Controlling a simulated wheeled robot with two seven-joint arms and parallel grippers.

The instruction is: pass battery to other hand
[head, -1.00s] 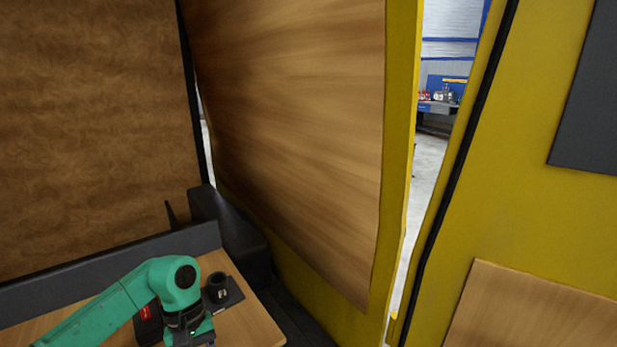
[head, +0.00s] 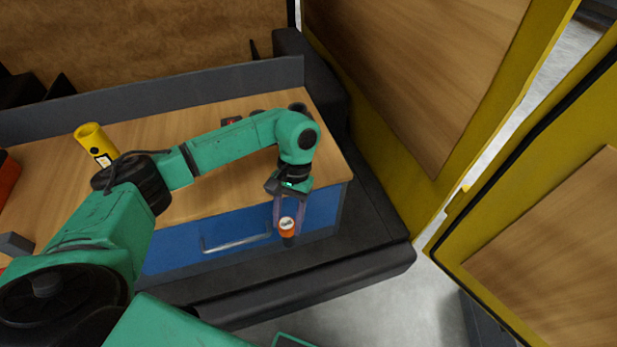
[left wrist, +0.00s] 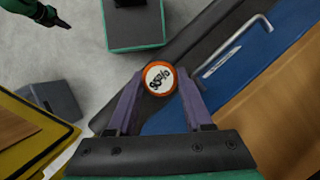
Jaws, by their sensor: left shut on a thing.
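The battery (head: 287,226) is a small cylinder with an orange rim, a white labelled end and a dark lower body. My left gripper (head: 288,217) is shut on it and holds it in front of the blue drawer, off the worktop. In the left wrist view the battery's round labelled end (left wrist: 159,78) sits between the two purple fingers. Part of my right arm with a dark gripper (left wrist: 49,17) shows at the top left of the left wrist view, apart from the battery. Its jaws are too small to read. The head view does not show it.
The wooden worktop (head: 215,200) has a blue drawer (head: 235,233) below. Yellow wood-panelled doors (head: 420,80) stand at right. Floor (head: 365,310) in front is open.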

